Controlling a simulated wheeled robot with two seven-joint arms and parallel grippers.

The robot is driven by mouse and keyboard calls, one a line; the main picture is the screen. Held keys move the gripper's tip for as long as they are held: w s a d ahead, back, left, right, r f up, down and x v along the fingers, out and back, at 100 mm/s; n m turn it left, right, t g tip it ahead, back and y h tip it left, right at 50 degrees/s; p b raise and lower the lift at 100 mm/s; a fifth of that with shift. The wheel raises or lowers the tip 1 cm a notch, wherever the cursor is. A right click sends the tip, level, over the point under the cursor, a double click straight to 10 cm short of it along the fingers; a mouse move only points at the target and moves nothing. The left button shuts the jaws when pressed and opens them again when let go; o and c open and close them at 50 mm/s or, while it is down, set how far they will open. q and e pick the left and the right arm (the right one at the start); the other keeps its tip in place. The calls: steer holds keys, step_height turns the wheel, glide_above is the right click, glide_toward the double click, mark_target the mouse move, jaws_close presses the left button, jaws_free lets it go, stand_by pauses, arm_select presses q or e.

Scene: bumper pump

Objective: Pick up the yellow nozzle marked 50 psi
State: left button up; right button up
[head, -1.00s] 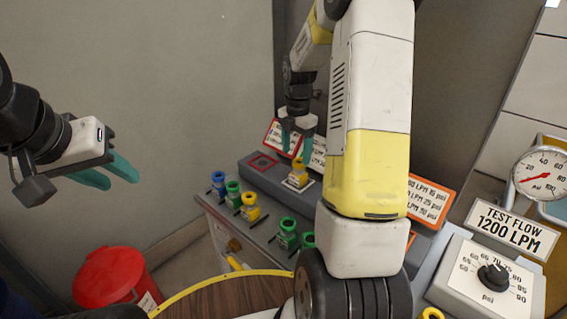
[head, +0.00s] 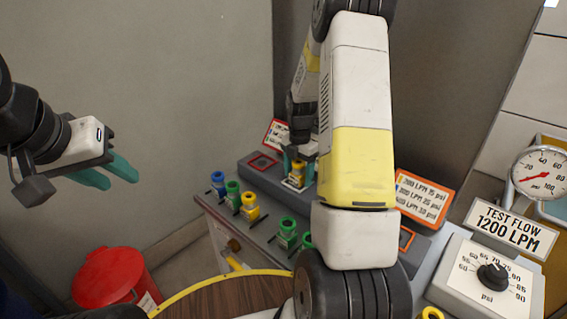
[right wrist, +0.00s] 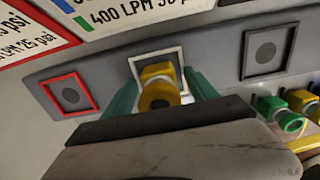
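A yellow nozzle (head: 297,172) stands upright in the white-outlined square on the raised grey ledge. It also shows in the right wrist view (right wrist: 158,84). No 50 psi marking can be read on it. My right gripper (head: 298,167) has come down around this nozzle, with one teal finger on each side. In the right wrist view the fingers (right wrist: 161,95) flank it, and I cannot tell whether they press on it. Another yellow nozzle (head: 250,206) stands on the lower bench top. My left gripper (head: 108,178) is open and empty in the air at the left.
Blue (head: 218,183) and green (head: 233,193) nozzles stand on the bench beside the lower yellow one. A red-outlined square (right wrist: 70,95) on the ledge is empty. Signs stand behind the ledge. A red bin (head: 108,279) is on the floor.

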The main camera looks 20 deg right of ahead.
jaws_close()
steer(key=shift+r, duration=0.1)
